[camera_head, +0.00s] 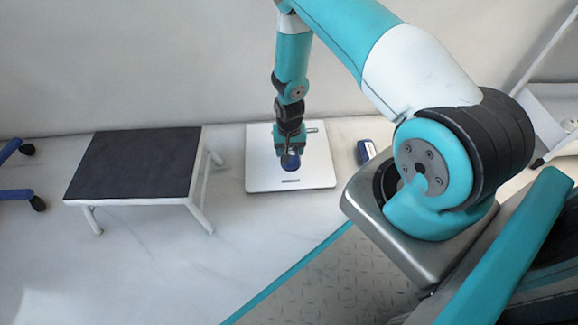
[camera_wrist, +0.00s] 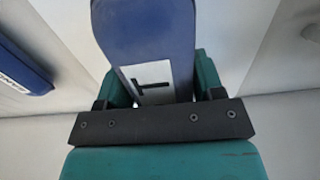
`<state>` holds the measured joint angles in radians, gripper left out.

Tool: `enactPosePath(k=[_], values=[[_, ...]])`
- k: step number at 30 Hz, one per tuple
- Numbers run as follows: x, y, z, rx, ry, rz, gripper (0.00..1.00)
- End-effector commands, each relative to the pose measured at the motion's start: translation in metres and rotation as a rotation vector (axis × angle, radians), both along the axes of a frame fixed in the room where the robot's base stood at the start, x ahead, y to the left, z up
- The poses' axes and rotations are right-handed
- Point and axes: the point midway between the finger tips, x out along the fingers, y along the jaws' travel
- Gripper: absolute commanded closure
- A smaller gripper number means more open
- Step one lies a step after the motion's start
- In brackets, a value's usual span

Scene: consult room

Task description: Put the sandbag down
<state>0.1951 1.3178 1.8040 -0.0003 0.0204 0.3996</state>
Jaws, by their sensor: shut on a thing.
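The sandbag (camera_wrist: 145,35) is blue with a white label bearing a dark mark. My gripper (camera_wrist: 162,80) is shut on it, with a green finger on each side in the wrist view. In the head view my gripper (camera_head: 288,147) points down over a flat white scale (camera_head: 262,172) on the floor. The blue end of the sandbag (camera_head: 290,162) shows just below the fingers, above the middle of the plate. I cannot tell whether it touches the plate.
A second blue block with a pale label (camera_head: 366,151) lies on the floor right of the scale; it also shows in the wrist view (camera_wrist: 22,68). A dark-topped step stool (camera_head: 135,165) stands to the left. Floor in front of the scale is clear.

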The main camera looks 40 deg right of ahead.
Motion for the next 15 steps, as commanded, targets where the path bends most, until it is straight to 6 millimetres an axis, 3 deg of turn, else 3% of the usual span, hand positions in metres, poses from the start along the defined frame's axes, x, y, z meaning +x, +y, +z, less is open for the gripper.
enactPosePath(k=[1, 8, 15], values=[[0.001, 0.0, -0.01, 0.0, -0.001, 0.0, 0.79], [0.0, 0.0, -0.024, -0.001, -0.001, 0.001, 0.79], [0.0, 0.0, -0.059, 0.0, 0.0, 0.001, 0.79]])
